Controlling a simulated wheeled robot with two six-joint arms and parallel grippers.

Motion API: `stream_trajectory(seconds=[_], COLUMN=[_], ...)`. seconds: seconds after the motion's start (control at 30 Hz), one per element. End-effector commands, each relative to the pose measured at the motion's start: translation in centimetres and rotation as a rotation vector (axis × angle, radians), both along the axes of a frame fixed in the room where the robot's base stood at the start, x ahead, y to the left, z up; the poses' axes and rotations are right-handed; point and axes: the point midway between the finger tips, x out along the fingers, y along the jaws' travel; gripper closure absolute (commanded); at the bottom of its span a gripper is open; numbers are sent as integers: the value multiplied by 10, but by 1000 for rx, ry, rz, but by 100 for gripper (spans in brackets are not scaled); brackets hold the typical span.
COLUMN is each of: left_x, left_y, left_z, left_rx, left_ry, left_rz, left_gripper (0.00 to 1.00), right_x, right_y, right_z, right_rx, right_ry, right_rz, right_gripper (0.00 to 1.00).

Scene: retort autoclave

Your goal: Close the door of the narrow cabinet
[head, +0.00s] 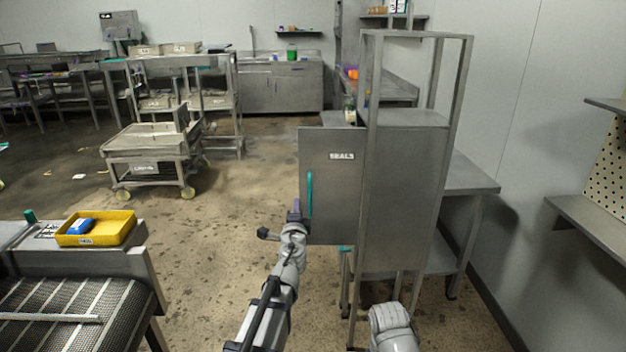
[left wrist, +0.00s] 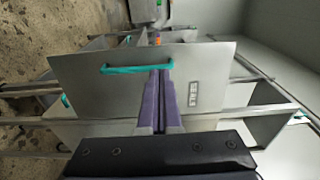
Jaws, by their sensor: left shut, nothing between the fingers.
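The narrow cabinet (head: 405,190) is a tall grey metal unit right of centre. Its door (head: 335,180), labelled "SEALS", stands open, sticking out to the left of the cabinet body with its face toward me. A vertical teal handle (head: 309,193) sits near the door's free left edge. My left gripper (head: 295,212) is at the lower left edge of the door. In the left wrist view the shut purple fingers (left wrist: 160,78) lie in front of the door panel (left wrist: 100,88), close to one end of the teal handle (left wrist: 138,67); contact cannot be told. My right gripper is out of view.
A steel table (head: 465,175) stands behind and right of the cabinet, near the wall. A conveyor (head: 80,300) with a yellow tray (head: 125,228) is at lower left. A trolley (head: 150,150) stands farther back. Floor between conveyor and cabinet is clear.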

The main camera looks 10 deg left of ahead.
Motion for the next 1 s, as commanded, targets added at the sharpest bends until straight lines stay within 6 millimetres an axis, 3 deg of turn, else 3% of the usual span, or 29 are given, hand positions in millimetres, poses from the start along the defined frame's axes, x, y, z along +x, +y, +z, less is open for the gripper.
stream_trajectory(seconds=[0.27, 0.47, 0.67, 1.0], left_x=[4, 18, 48, 116], left_y=[0, 2, 9, 22], left_z=[0, 0, 0, 0], left_rx=[21, 20, 20, 19], left_ry=[0, 0, 0, 0], left_rz=[-16, -14, -13, -14], left_gripper=[100, 100, 100, 100], right_x=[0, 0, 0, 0], right_y=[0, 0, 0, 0], right_z=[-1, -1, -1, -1], right_rx=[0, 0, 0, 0], right_ry=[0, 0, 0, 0], right_rz=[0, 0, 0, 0], right_gripper=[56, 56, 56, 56])
